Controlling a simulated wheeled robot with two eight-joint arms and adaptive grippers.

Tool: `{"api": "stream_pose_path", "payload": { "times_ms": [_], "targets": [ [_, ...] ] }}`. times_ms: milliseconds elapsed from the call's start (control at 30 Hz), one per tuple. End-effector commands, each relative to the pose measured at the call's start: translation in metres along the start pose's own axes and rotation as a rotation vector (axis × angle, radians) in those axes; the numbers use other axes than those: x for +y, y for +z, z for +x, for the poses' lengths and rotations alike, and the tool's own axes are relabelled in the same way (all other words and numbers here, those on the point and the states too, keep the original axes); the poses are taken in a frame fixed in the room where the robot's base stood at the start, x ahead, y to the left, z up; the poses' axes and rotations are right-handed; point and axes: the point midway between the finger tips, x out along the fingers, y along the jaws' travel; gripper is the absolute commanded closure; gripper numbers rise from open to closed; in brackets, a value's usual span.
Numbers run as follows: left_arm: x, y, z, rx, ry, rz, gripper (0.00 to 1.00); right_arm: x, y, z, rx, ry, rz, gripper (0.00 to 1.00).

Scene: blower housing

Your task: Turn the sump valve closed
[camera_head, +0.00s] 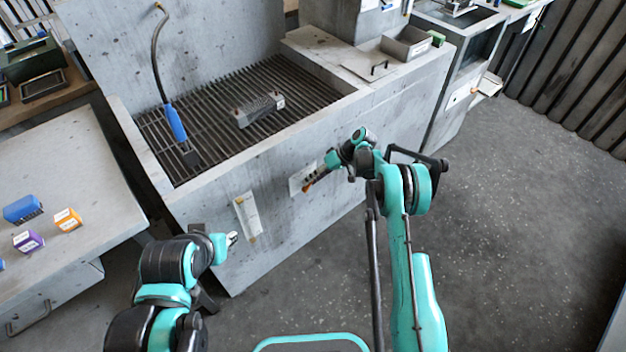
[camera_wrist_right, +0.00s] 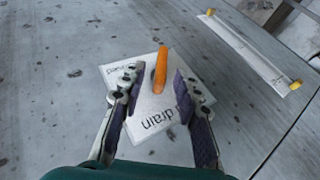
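The valve shows in the right wrist view as an orange lever handle (camera_wrist_right: 160,70) on a pale plate (camera_wrist_right: 168,131) lettered "drain". The plate (camera_head: 297,180) is on the front wall of the concrete basin in the head view. My right gripper (camera_wrist_right: 157,74) is open, with one finger on each side of the orange handle and visible gaps between. In the head view my right gripper (camera_head: 318,176) is at the plate and partly covers it. My left gripper (camera_head: 232,239) is low in front of the same wall, away from the valve; its finger opening is too small to tell.
A long white strip (camera_head: 248,217) with small yellow ends is on the wall left of the valve. A grate (camera_head: 215,110) tops the basin, bearing a grey block (camera_head: 257,109) and a blue-handled tool (camera_head: 176,122). Floor at right (camera_head: 520,220) is clear.

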Motion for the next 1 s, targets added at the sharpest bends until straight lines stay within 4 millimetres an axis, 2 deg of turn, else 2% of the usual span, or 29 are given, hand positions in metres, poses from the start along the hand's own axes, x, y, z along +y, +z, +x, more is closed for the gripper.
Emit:
{"api": "stream_pose_path", "payload": {
  "times_ms": [167,400,600,733,1000],
  "targets": [
    [0.000,0.000,0.000,0.000,0.000,0.000,0.68,0.001,0.000,-0.025,0.002,0.001,0.002,0.68],
    [0.000,0.000,0.000,0.000,0.000,0.000,0.68,0.001,0.000,-0.078,0.002,0.001,0.003,0.68],
    [0.000,0.000,0.000,0.000,0.000,0.000,0.68,0.001,0.000,-0.108,0.000,0.000,0.001,0.68],
    [0.000,0.000,0.000,0.000,0.000,0.000,0.68,0.001,0.000,-0.117,0.001,0.000,0.002,0.68],
    [0.000,0.000,0.000,0.000,0.000,0.000,0.68,0.001,0.000,-0.118,0.000,0.000,0.001,0.68]
  ]
}}
